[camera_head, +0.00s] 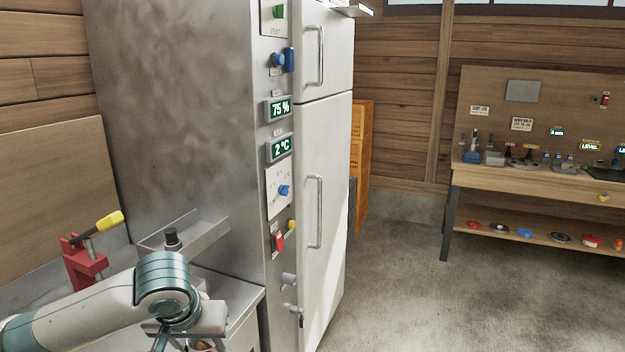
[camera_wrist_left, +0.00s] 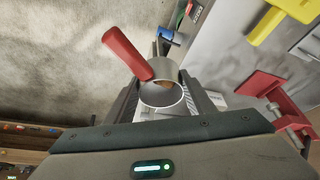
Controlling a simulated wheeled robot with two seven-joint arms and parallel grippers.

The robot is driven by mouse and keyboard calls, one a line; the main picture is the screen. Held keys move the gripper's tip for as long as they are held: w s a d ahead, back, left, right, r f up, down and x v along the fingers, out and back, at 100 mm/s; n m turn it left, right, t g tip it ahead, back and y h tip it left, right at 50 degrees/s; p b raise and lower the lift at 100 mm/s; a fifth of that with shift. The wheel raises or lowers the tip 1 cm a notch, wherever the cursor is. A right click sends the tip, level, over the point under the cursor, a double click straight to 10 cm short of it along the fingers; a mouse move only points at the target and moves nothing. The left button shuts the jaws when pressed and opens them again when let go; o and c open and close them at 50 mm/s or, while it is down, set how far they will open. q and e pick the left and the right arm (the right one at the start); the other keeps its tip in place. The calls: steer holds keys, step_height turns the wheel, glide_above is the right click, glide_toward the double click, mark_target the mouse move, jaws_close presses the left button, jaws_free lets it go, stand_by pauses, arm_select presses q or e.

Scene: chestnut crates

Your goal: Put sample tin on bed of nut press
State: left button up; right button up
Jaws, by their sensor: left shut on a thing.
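A metal cup with a red handle (camera_wrist_left: 125,52), likely the sample tin (camera_wrist_left: 163,94), is between the fingers of my left gripper (camera_wrist_left: 162,100) in the left wrist view. My left gripper is shut on it, and some brown contents show inside. In the head view the left gripper (camera_head: 196,330) is at the bottom, and the tin is mostly hidden there. The red nut press (camera_head: 84,264) with a yellow lever grip stands on the counter to the left, apart from the gripper. The press (camera_wrist_left: 268,92) also shows at the right in the left wrist view; its bed is not clear.
A steel counter (camera_head: 232,291) lies beneath my left arm. A metal tray-like ledge (camera_head: 200,236) with a black knob is just behind it. A tall cabinet (camera_head: 190,110) with displays and switches blocks the rear. A workbench (camera_head: 540,182) stands far right, with open floor before it.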

arm_select(q)
steer(key=shift+s+d+m, duration=0.2)
steer(key=shift+s+m, duration=0.1)
steer(key=shift+s, duration=0.75)
steer(key=shift+f, duration=0.1)
stand_by(0.5)
stand_by(1.8)
stand_by(0.6)
stand_by(0.6)
